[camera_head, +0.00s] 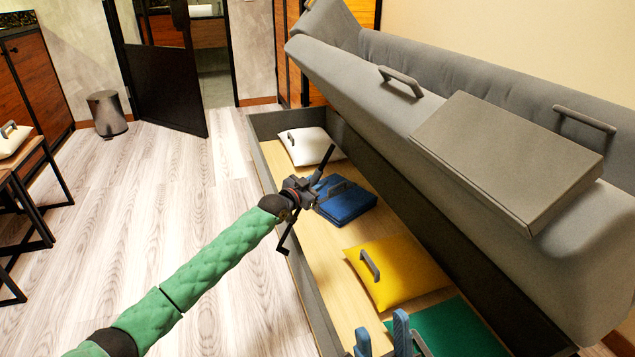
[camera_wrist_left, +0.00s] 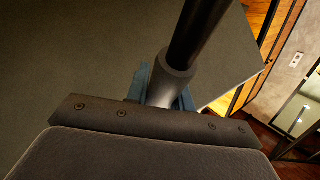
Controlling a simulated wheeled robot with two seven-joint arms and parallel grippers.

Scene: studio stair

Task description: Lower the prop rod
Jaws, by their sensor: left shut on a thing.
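The prop rod (camera_head: 328,158) is a thin black bar, tilted, crossing my left gripper in the head view. The rod's ends cannot be traced to any support. The grey sofa seat (camera_head: 345,72) is raised and tilted above the box. My right gripper (camera_head: 382,337) shows only blue fingertips, apart and empty, at the bottom edge.
The storage box (camera_head: 272,180) holds a white cushion (camera_head: 311,146), blue folded items (camera_head: 347,206), a yellow cushion (camera_head: 400,268) and a green item (camera_head: 455,330). A grey slab (camera_head: 505,150) lies on the seat.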

